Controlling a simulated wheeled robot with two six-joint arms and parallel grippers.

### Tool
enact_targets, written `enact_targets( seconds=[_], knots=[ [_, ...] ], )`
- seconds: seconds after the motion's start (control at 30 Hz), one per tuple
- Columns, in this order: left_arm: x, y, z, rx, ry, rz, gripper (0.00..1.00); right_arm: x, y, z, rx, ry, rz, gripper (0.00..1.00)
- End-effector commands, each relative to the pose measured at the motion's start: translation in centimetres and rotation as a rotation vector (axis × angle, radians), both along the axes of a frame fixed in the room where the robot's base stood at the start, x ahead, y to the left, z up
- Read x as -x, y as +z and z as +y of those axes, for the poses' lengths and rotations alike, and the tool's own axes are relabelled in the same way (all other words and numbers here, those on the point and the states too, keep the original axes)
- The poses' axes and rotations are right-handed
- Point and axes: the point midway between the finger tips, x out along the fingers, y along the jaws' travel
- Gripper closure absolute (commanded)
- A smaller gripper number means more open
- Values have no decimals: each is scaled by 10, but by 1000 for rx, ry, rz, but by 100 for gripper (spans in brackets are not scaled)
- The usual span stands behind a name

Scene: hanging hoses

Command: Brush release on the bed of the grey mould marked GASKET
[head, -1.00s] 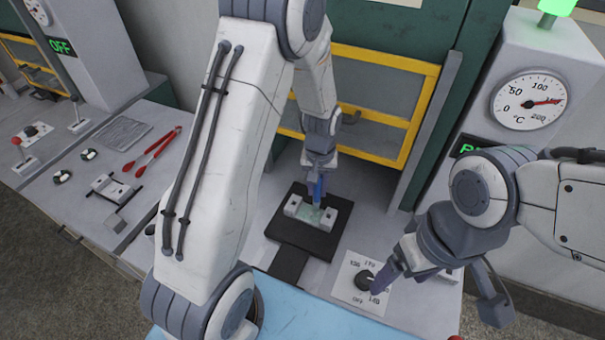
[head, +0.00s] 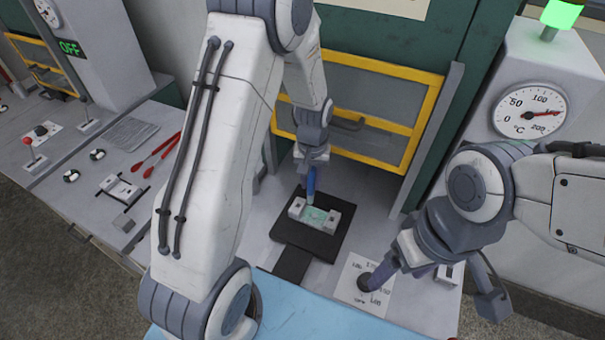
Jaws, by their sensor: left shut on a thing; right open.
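The grey mould (head: 335,217) lies on a black plate in front of the yellow-framed guard; its bed (head: 315,214) looks pale green between two grey end blocks. No GASKET marking is readable. My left gripper (head: 311,163) is shut on a blue-handled brush (head: 311,182), held nearly upright above the bed. The brush tip is at the bed's far side; I cannot tell whether it touches. My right gripper (head: 377,273) is open, with its fingers at the dark knob (head: 364,284) on the white dial plate; whether they touch it is unclear.
The yellow guard frame (head: 385,70) stands behind the mould. A temperature gauge (head: 530,110) is at the right, under a lit green lamp (head: 559,14). Red tongs (head: 157,155) and a second station with an OFF display (head: 70,47) are at the left.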

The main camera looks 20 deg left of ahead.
Motion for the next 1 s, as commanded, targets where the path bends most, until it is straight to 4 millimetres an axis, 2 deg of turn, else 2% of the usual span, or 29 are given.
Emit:
enact_targets(
  seconds=[0.03, 0.5, 1.0],
  knots=[
    [0, 9, 0, 0, 0, -1, 100, 0, 8, 0, 0, 1, 0, 19],
    [-1, 49, -2, 0, -2, -1, 100, 0, 41, 0, 0, 7, -1, 19],
    [-1, 51, -2, 0, -2, -1, 100, 0, 42, 0, 0, 7, -1, 19]
  ],
)
